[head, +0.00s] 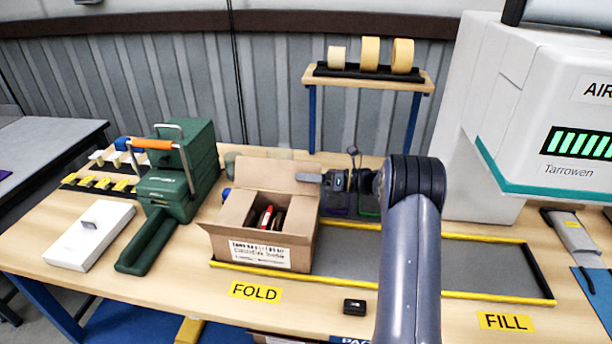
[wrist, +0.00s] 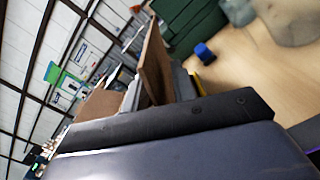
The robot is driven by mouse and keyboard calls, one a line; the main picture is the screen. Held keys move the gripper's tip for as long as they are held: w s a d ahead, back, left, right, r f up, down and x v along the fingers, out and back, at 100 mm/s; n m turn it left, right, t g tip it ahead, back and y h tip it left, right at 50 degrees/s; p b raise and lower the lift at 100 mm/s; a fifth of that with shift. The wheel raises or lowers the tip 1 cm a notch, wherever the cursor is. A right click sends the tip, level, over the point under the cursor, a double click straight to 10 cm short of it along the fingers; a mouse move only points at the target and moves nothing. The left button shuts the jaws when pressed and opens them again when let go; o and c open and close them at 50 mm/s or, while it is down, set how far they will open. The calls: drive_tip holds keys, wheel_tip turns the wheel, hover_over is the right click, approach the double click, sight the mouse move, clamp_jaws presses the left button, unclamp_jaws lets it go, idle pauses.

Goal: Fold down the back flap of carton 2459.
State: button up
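An open brown carton (head: 222,240) stands on the wooden table in the head view. The text on its white front label is too small to read for sure. Its back flap (head: 275,172) stands up, leaning backward, and a red-and-dark item (head: 266,217) shows inside. My gripper (head: 308,177) points left at the right end of the back flap; whether it touches is unclear. In the wrist view, a brown cardboard panel (wrist: 156,62) rises beyond the dark gripper body, close to grey finger parts. The gap between the fingers is not clear.
A green machine with an orange handle (head: 160,145) stands left of the carton. A yellow-edged grey lane (head: 345,250) runs right. A tape shelf (head: 368,75) stands behind, and a large white machine (head: 545,110) is at right. A small black box (head: 354,306) lies in front.

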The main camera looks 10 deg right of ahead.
drive_tip(key=shift+a, duration=0.1)
drive_tip(key=shift+c, duration=0.4)
clamp_jaws()
idle(1.0)
